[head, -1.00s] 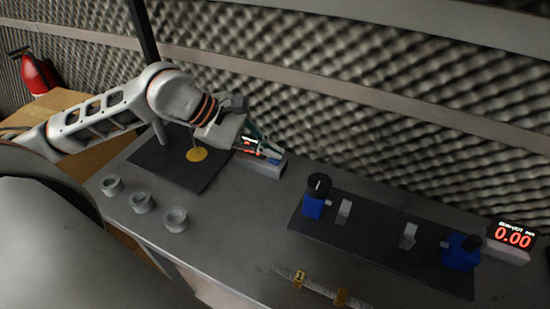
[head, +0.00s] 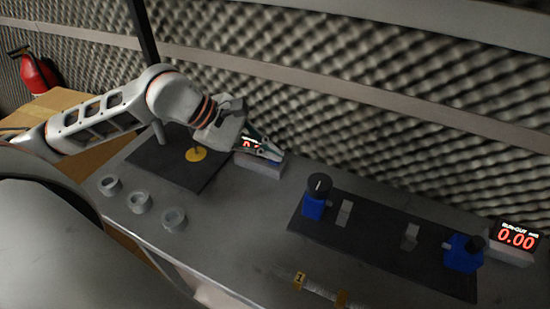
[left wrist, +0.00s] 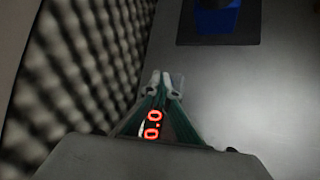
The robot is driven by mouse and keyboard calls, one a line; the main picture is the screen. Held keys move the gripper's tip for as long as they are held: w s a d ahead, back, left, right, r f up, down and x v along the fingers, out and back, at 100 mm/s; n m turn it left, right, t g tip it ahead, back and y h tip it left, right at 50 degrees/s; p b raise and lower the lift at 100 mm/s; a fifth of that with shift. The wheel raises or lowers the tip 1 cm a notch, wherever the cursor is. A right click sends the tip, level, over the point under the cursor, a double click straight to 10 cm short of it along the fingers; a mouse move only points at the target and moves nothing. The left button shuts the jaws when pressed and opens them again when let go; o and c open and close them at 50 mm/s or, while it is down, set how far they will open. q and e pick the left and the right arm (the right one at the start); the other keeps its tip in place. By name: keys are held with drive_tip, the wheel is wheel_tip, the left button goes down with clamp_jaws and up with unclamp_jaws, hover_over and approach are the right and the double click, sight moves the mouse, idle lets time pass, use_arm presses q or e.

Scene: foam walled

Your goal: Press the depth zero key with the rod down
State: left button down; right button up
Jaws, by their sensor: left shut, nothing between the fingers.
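The depth readout box (head: 262,167) stands behind the dark plate, its red digits partly covered by my left gripper. In the left wrist view its lit digits (left wrist: 152,124) show between the finger links and read about 0.0. My left gripper (head: 277,157) is shut and empty, its tips at the right part of the box; I cannot tell whether they touch it. The fingertips also show together in the left wrist view (left wrist: 165,80). The zero key cannot be made out. A yellow disc (head: 195,155) with a short dark stem lies on the dark plate (head: 184,177). My right gripper is not visible.
Several grey rings (head: 139,202) stand along the bench's front left. A dark base (head: 375,247) carries blue blocks (head: 313,207) and grey supports. A second readout (head: 516,238) shows 0.00 at right. A foam wall (head: 330,120) rises close behind the gripper.

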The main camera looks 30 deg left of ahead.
sight(271, 161)
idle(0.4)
use_arm(q)
drive_tip(key=shift+r+p, duration=0.35)
drive_tip(key=shift+r, duration=0.45)
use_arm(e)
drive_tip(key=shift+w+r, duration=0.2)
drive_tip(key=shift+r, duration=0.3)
use_arm(q)
drive_tip(key=shift+r+p, duration=1.25)
drive_tip(key=shift+r, duration=1.35)
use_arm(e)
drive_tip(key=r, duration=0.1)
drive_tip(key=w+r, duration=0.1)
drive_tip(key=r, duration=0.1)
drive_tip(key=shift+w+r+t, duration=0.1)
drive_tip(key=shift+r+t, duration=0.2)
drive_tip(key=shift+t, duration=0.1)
use_arm(q)
drive_tip(key=shift+f, duration=0.1)
